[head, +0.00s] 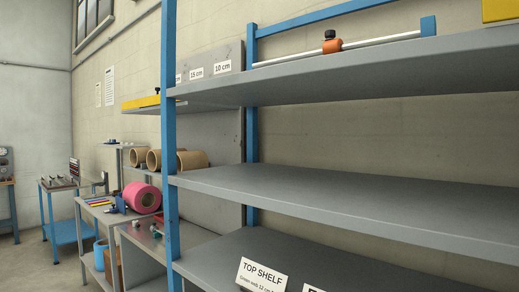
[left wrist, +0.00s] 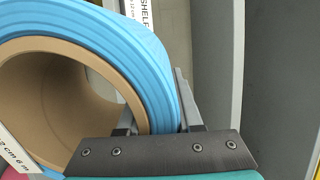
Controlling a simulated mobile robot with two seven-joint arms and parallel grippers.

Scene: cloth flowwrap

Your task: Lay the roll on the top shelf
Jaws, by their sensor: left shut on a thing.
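A bright blue roll (left wrist: 148,62) with a brown cardboard core (left wrist: 60,105) fills the left of the left wrist view. My left gripper (left wrist: 156,100) is shut on the roll's wall, one finger inside the core and one outside. A white label, partly cut off, shows at the core's left edge. In the head view, a "TOP SHELF" sign (head: 262,276) stands on the lowest visible grey board (head: 225,262) of a blue-posted rack. Part of a "SHELF" sign (left wrist: 143,12) shows beyond the roll. Neither gripper shows in the head view.
A blue post (head: 170,140) stands at left. Beyond it are a pink roll (head: 142,197) and brown tubes (head: 192,160).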

